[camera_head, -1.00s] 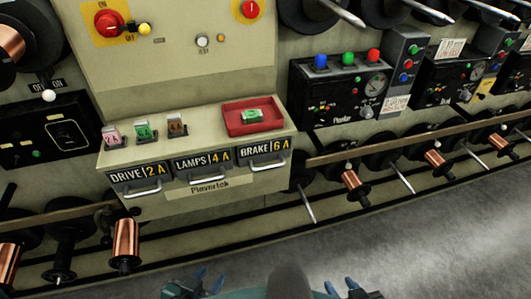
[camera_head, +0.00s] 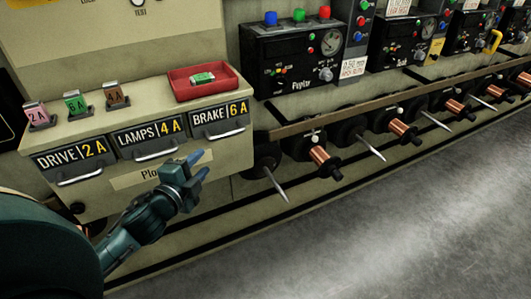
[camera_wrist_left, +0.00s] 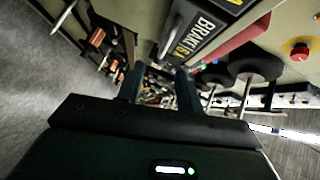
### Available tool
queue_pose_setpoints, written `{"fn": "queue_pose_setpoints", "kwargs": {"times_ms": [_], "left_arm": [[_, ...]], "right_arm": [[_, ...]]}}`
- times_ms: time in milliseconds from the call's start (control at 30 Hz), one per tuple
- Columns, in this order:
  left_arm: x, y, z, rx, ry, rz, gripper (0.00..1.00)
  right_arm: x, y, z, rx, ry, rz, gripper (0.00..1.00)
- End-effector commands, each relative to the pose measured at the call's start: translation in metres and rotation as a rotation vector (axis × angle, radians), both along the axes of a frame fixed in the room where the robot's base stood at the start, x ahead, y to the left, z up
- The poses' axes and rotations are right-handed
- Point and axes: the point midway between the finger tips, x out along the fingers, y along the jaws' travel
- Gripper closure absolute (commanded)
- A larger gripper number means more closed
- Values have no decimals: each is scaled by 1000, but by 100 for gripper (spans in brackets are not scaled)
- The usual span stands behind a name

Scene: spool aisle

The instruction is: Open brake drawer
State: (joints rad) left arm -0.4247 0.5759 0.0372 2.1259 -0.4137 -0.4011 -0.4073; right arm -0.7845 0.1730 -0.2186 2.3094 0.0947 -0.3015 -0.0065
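The BRAKE 6A drawer (camera_head: 218,112) is the right one of three labelled drawers in the beige cabinet and looks shut, with a metal bar handle (camera_head: 226,135). My left gripper (camera_head: 198,165) is just below and left of that handle in the head view, its fingers pointing right and up. In the left wrist view, the fingers (camera_wrist_left: 160,86) stand apart with nothing seen between them. The brake drawer label (camera_wrist_left: 188,38) and its handle (camera_wrist_left: 172,36) show beyond the fingertips, apart from them. My right gripper is not in view.
The LAMPS drawer (camera_head: 148,140) and DRIVE drawer (camera_head: 72,162) sit to the left, both shut. A red tray (camera_head: 204,92) with a green fuse and several fuses stand on the cabinet top. A rail with copper spools (camera_head: 320,154) runs right; the floor (camera_head: 400,240) is open.

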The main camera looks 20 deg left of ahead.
Motion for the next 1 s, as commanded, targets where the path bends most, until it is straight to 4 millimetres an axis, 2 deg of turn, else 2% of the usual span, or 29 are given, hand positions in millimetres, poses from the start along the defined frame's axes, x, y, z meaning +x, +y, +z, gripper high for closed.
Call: {"fn": "queue_pose_setpoints", "kwargs": {"times_ms": [267,700,900,1000], "left_arm": [[20,7,6,60,-28,-2,64],[98,13,-6,57,-26,-1,64],[124,14,-10,55,-26,-3,64],[131,14,-11,55,-25,-2,64]], "right_arm": [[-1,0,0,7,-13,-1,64],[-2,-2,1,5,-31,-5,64],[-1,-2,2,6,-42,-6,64],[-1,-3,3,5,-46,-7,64]]}}
